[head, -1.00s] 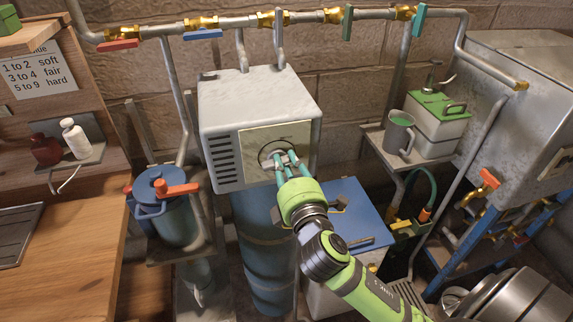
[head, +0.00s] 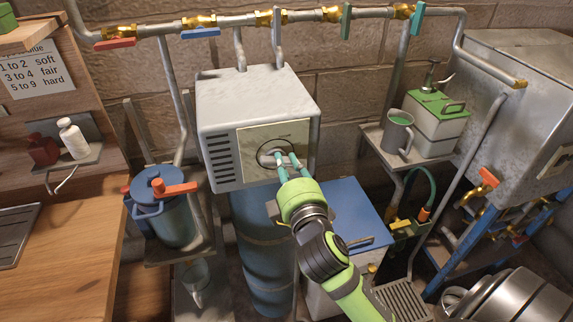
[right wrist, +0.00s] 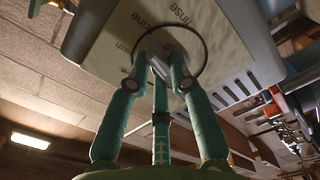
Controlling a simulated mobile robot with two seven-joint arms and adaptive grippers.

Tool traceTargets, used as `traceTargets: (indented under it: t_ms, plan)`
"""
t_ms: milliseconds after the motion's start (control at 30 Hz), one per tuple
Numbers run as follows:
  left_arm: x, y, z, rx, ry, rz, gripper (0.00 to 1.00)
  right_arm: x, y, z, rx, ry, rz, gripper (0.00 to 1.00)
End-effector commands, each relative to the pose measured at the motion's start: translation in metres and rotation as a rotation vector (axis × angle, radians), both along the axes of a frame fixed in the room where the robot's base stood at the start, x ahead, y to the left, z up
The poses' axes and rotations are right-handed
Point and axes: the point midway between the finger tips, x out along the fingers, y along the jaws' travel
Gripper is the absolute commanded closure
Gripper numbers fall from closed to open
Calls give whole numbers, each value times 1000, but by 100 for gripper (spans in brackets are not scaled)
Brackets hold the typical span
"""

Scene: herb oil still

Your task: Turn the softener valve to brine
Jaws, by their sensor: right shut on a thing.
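The softener valve head is a grey box (head: 258,100) on top of a blue cylinder (head: 262,235), in the middle of the head view. Its pale front panel (head: 297,132) carries a dial ring with a grey knob (head: 268,159) inside. My right gripper (head: 280,160) is at the panel with its teal fingers closed around the knob. In the right wrist view the fingers (right wrist: 160,62) straddle the knob; the words rinse, brine and wash show on the panel (right wrist: 150,25). The fingers partly hide the knob, and I cannot tell where it points. My left gripper is out of view.
A pipe with several coloured valve handles (head: 201,33) runs along the wall above. A blue lidded vessel with an orange handle (head: 165,205) stands left of the softener. A blue-lidded box (head: 340,215) is below my right arm. A shelf at right holds a grey mug (head: 398,133).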

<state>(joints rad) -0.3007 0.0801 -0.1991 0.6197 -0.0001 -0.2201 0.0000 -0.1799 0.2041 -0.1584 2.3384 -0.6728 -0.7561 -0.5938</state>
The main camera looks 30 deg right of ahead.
Motion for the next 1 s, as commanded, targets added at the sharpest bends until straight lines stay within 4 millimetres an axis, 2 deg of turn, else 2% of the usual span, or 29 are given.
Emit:
traceTargets:
  t_ms: [167,200,267,667,867,1000]
  plan:
    - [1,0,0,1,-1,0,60,0,0,-1,-1,4,-1,100]
    - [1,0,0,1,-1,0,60,0,0,-1,-1,4,-1,74]
    - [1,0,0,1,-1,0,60,0,0,-1,-1,4,-1,54]
    - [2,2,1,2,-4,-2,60,0,0,1,-31,8,1,54]
    - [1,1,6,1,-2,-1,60,0,1,6,-257,64,2,54]
    - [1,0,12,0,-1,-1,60,1,2,11,-526,132,3,54]
